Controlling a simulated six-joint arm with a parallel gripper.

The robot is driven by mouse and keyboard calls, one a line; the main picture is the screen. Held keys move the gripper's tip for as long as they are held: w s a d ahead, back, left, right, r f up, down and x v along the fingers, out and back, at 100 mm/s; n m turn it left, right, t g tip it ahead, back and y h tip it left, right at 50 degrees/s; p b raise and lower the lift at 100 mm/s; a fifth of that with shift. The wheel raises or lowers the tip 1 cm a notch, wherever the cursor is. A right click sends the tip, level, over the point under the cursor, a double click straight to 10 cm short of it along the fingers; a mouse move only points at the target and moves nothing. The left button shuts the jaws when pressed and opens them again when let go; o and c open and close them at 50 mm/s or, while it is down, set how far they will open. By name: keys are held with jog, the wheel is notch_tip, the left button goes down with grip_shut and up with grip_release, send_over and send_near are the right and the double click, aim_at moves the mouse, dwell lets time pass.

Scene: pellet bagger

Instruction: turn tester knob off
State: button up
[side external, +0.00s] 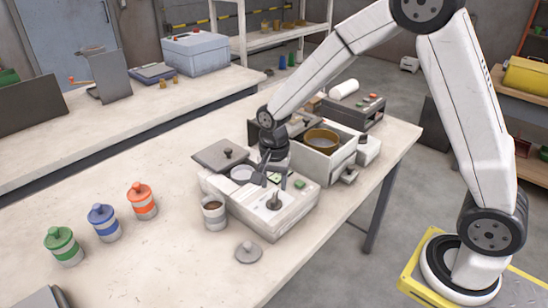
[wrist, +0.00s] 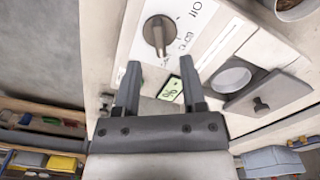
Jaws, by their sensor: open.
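The tester (side external: 296,212) is a pale box on the near table, with a grey knob (side external: 273,200) on its front part. In the wrist view the knob (wrist: 157,35) has a raised bar on a round base, with small upside-down lettering beside it. A small green display (wrist: 172,90) on the tester sits between my fingers in that view. My gripper (wrist: 160,66) is open and empty. Its fingertips are apart from the knob, which lies beyond them. In the side view my gripper (side external: 272,172) hangs above the tester, behind the knob.
A round opening (wrist: 232,77) and a square lid (wrist: 283,95) adjoin the tester's panel. A cup of pellets (side external: 213,213) stands at its left, with a loose grey lid (side external: 249,252) in front. Green, blue and orange-lidded jars (side external: 101,222) stand further left.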

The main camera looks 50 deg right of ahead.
aim_at(274, 197)
jog(key=shift+f, duration=2.25)
grip_shut()
